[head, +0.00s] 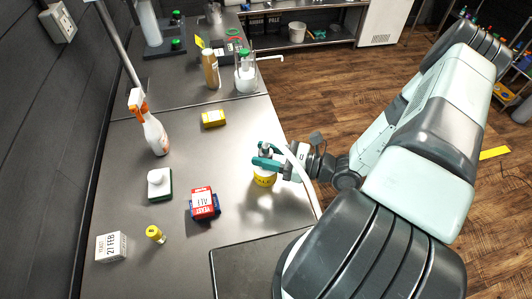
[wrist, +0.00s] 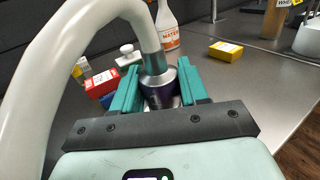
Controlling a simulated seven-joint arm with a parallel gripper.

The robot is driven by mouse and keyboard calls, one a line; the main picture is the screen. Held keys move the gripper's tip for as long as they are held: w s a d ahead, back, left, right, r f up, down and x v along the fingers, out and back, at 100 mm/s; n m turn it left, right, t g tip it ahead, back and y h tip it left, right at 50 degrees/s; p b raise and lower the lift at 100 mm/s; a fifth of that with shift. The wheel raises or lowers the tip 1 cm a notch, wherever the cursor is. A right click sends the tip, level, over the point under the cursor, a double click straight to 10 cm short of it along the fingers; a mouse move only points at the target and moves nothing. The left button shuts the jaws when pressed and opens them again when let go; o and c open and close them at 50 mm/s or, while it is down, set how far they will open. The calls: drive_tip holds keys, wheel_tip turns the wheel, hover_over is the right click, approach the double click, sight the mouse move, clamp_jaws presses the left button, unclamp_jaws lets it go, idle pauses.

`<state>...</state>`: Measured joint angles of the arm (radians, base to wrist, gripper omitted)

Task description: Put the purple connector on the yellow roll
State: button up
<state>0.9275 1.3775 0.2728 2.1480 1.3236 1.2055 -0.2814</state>
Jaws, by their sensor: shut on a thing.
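My gripper (head: 264,157) is shut on the purple connector (wrist: 160,96), a dark purple collar below a metal sleeve on a thick white hose (wrist: 38,75). The connector shows between the teal fingers in the wrist view (wrist: 160,84). In the head view the fingers mostly hide it, and the hose (head: 303,180) curves down to the right. The yellow roll (head: 264,180) stands on the bench directly below the fingers in the head view, its top partly covered. I cannot tell whether the connector touches it. The roll does not show in the wrist view.
Left of the roll are a red-and-blue yeast pack (head: 204,204), a small yellow-topped container (head: 155,234), a white box (head: 111,246), a sponge with a white handle (head: 160,184) and a spray bottle (head: 152,128). A yellow box (head: 213,118) lies behind. Bare bench surrounds the roll.

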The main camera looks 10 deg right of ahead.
drive_tip(key=o, duration=1.1)
drive_tip(key=shift+f, duration=0.1)
drive_tip(key=shift+o, duration=0.2)
drive_tip(key=v, duration=1.2)
